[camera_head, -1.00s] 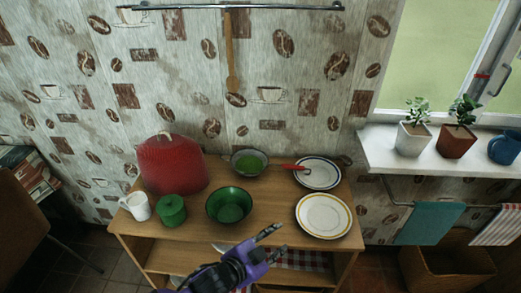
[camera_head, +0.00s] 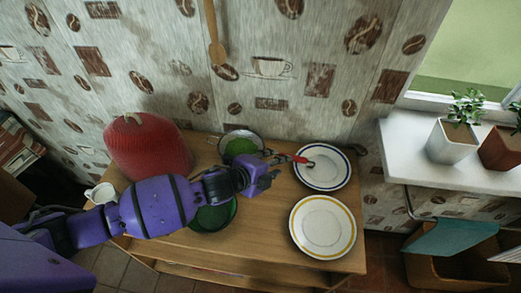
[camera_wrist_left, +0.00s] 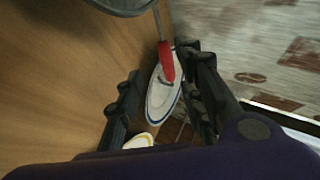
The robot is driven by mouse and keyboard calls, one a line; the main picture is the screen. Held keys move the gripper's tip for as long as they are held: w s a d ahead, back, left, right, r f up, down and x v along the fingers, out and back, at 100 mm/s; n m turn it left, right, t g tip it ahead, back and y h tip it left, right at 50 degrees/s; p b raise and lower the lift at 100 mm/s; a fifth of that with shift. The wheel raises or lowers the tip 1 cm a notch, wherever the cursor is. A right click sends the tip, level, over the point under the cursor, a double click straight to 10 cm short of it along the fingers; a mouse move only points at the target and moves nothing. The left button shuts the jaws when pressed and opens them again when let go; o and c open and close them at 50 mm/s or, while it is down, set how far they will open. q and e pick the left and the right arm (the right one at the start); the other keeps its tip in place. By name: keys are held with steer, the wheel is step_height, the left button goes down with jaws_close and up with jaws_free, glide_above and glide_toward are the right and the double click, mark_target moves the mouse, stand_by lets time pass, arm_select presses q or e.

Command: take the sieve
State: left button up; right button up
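The sieve (camera_head: 241,144) rests at the back of the wooden sideboard, its round bowl green inside. Its red handle (camera_head: 300,159) points right, over the edge of a blue-rimmed plate (camera_head: 323,167). In the left wrist view the red handle (camera_wrist_left: 166,62) lies between the fingers, and the rim of the sieve bowl (camera_wrist_left: 122,8) shows at the top. My left gripper (camera_head: 280,163) is open around or just above the handle; contact cannot be made out. My right gripper is not in view.
A red ribbed container (camera_head: 146,148) and a white mug (camera_head: 101,194) stand at the left. A green bowl (camera_head: 213,217) is partly hidden below my left arm. A yellow-rimmed plate (camera_head: 322,227) lies at front right. Potted plants stand on the sill (camera_head: 405,150).

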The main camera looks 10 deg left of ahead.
arm_select(q)
steer(key=x, duration=0.5)
steer(key=shift+w+d+r, duration=0.1)
steer(key=shift+w+r, duration=0.2)
steer(key=shift+w, duration=0.1)
steer(key=shift+w+d+f, duration=0.2)
steer(key=shift+c, duration=1.3)
steer(key=shift+r, duration=0.1)
jaws_close()
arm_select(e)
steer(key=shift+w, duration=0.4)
